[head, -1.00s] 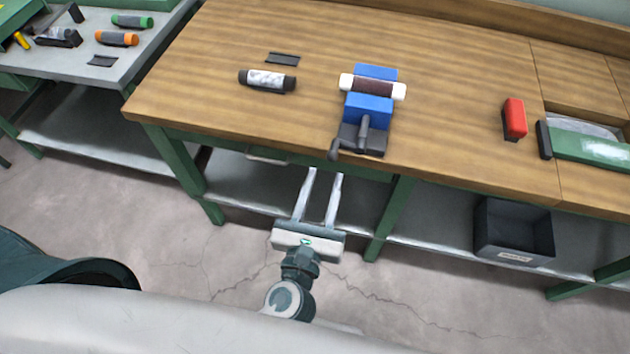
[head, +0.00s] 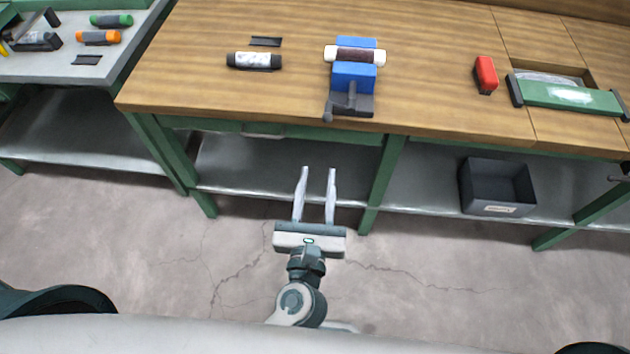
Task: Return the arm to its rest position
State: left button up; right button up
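My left gripper (head: 316,184) is in the lower middle of the head view, in front of the wooden workbench (head: 210,60) and below its top. Its two pale fingers are parallel and apart, with nothing between them. They point toward the bench's lower shelf. The wrist and part of the forearm show below it. My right gripper is not recognisable in the view; only a small dark part shows at the far right edge.
A dark bin (head: 497,187) sits on the lower shelf. A grey side table (head: 90,70) is left.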

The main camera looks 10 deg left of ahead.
dwell(0.4)
pick_arm(q)
notch_tip(320, 180, down, 22)
jog(key=d+m+g+h, duration=0.2)
jog(key=m+g+h, duration=0.1)
jog(key=m, duration=1.2)
jog(key=s+a+f+m+g, duration=0.2)
jog(key=s+f+m, duration=0.25)
jog(key=f, duration=0.45)
jog(key=s+a+f+m+g, duration=0.2)
jog(key=s+f+m, duration=0.25)
jog(key=f, duration=0.55)
jog(key=s+a+f+m+g, duration=0.3)
jog(key=s+a+f+m, duration=0.1)
jog(key=s+f, duration=0.25)
jog(key=s+a+f+m+g, duration=0.2)
jog(key=s+a+f+m, duration=0.25)
jog(key=f, duration=0.35)
jog(key=s+a+f+m+g+y, duration=0.1)
jog(key=s+a+f+m, duration=0.1)
jog(key=s, duration=0.3)
jog(key=s+a+f+m+g+y, duration=0.1)
jog(key=s+a+f+m+g, duration=0.1)
jog(key=s+a, duration=0.3)
jog(key=s+a+f+m+g+y+b, duration=0.1)
jog(key=s+a+f+m+g, duration=0.1)
jog(key=s, duration=0.5)
jog(key=shift+s+a+f, duration=0.15)
jog(key=shift+a+f, duration=0.75)
jog(key=shift+a, duration=0.2)
